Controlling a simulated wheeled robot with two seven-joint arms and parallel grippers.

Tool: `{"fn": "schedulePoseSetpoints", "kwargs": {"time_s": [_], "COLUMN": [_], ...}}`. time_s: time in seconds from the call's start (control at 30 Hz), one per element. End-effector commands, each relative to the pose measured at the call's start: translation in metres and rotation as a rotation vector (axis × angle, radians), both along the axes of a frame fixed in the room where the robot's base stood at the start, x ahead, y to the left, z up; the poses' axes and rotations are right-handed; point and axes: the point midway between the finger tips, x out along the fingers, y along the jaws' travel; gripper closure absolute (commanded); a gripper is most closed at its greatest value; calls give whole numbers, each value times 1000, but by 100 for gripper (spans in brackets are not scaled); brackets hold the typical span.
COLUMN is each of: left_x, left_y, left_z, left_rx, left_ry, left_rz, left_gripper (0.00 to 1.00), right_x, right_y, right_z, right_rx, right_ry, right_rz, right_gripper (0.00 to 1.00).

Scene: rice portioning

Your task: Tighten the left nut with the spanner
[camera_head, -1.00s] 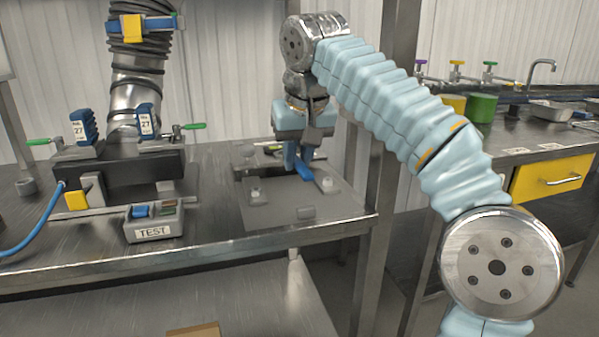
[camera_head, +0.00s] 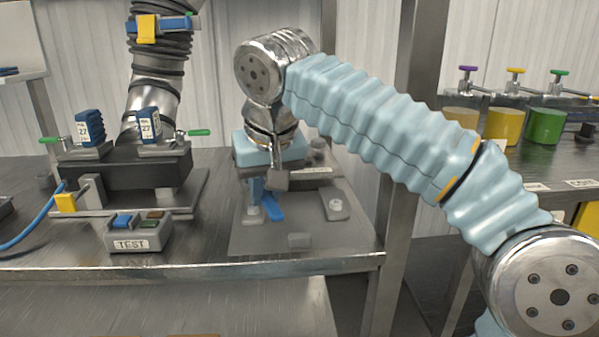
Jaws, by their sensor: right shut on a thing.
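My right gripper (camera_head: 265,188) reaches down over the grey plate (camera_head: 268,244) on the bench, shut on the spanner. The blue spanner (camera_head: 273,207) shows only in part below the fingers, slanting down; the rest is hidden behind them. The left nut (camera_head: 253,213) is a small light piece on a grey block at the plate's left side, close beside the gripper and partly covered. I cannot tell whether the spanner touches or surrounds it. The right nut (camera_head: 336,204) sits on a similar block to the right, clear of the gripper. My left gripper is not in view.
A grey TEST box (camera_head: 140,238) with coloured buttons stands left of the plate. Behind it is a black manifold (camera_head: 120,168) with blue gauges and green-handled valves. A steel post (camera_head: 405,130) rises right of the bench. Coloured containers (camera_head: 545,125) stand far right.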

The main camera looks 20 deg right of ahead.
Motion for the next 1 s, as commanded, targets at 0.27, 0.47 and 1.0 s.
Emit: {"fn": "schedulePoseSetpoints", "kwargs": {"time_s": [0.27, 0.47, 1.0], "left_x": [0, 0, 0], "left_y": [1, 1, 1], "left_z": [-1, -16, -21], "left_rx": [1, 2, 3], "left_ry": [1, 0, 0], "left_rz": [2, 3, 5], "left_gripper": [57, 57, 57], "right_x": [1, 1, 0], "right_y": [3, 4, 4], "right_z": [-14, -35, -39], "right_rx": [-1, 2, 1], "right_ry": [0, -1, -1], "right_rz": [8, 8, 8], "right_gripper": [100, 100, 100]}}
